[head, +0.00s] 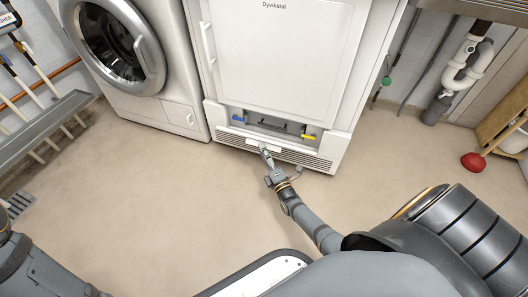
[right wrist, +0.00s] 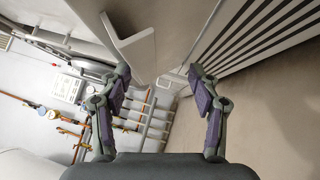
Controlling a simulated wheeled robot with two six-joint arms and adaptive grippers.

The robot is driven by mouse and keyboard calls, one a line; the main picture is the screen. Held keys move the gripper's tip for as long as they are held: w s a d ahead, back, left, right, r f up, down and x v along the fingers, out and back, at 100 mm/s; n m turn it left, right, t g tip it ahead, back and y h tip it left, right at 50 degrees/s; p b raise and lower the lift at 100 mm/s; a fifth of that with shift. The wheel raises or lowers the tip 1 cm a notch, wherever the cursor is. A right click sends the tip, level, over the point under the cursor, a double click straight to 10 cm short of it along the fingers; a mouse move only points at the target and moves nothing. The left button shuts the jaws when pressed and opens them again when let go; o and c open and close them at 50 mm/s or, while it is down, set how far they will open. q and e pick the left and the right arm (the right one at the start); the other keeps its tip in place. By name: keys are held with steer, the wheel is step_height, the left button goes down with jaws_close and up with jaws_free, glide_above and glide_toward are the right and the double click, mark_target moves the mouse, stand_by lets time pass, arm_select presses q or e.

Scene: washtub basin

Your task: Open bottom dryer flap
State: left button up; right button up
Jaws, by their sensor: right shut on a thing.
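The white dryer (head: 285,50) stands in the middle of the head view. At its foot is the bottom flap (head: 308,158), a white panel with dark grille slots and a pale handle (head: 262,146). Above the flap a recess shows a blue latch (head: 238,118) and a yellow latch (head: 308,137). My right gripper (head: 267,156) is at the flap's front by the handle, shut on the flap. In the right wrist view the flap's handle (right wrist: 133,42) and grille (right wrist: 262,32) show near the fingers; the exact contact is hard to see.
A white washing machine (head: 135,60) stands left of the dryer. A red plunger (head: 473,162) is at the right. The beige floor in front of the dryer is clear.

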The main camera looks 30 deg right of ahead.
steer(key=shift+s+d+f, duration=0.1)
steer(key=shift+s+f, duration=0.05)
steer(key=shift+f, duration=0.15)
steer(key=s+f+b, duration=0.1)
steer(key=s+f, duration=0.4)
steer(key=s, duration=0.5)
steer(key=shift+d+f, duration=0.25)
steer(key=shift+d, duration=0.1)
steer(key=shift+r, duration=0.15)
stand_by(0.4)
step_height(320, 180, up, 10)
stand_by(0.5)
